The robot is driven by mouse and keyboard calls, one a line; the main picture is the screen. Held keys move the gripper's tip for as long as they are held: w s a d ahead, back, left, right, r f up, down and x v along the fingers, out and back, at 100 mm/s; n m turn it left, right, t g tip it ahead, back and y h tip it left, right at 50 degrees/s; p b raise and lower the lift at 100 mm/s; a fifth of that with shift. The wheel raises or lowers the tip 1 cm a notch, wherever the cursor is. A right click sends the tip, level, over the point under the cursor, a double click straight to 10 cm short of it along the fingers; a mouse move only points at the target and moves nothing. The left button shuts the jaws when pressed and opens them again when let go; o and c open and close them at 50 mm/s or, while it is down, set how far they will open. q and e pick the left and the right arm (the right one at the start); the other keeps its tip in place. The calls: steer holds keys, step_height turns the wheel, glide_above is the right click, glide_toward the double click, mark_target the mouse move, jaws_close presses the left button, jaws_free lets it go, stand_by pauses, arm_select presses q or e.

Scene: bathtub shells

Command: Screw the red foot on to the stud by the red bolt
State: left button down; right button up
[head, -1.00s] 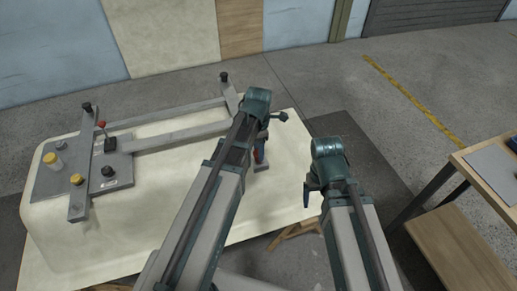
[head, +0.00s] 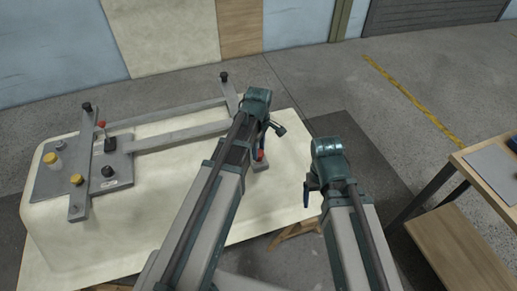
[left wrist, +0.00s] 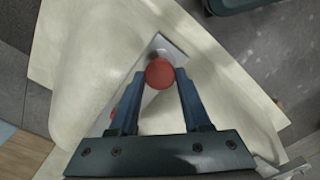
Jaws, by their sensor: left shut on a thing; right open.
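The red foot (left wrist: 159,72) is a round red disc between the two fingertips of my left gripper (left wrist: 160,82), which is shut on it. It sits over the end of a grey metal bar (left wrist: 169,47); the stud is hidden, and I cannot tell how far the foot is on it. In the head view a bit of red (head: 260,155) shows below my left gripper (head: 262,143), mostly hidden by the arm. A second, smaller red thing (left wrist: 112,113), perhaps the red bolt, shows beside the left finger. My right gripper (head: 311,191) is open and empty, beyond the shell's right edge.
A cream bathtub shell (head: 165,215) carries a grey metal frame (head: 185,136) and a plate (head: 55,183) with yellow and black knobs. A wooden table (head: 489,172) is at the right; floor lies between.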

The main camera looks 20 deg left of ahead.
arm_select(q)
steer(key=m, duration=0.3)
steer(key=shift+m, duration=0.4)
steer(key=shift+c, duration=1.4)
jaws_free()
steer(key=shift+c, duration=0.8)
steer(key=n, duration=0.5)
steer(key=shift+n, duration=0.3)
steer(key=n, duration=0.7)
steer(key=shift+n, duration=0.3)
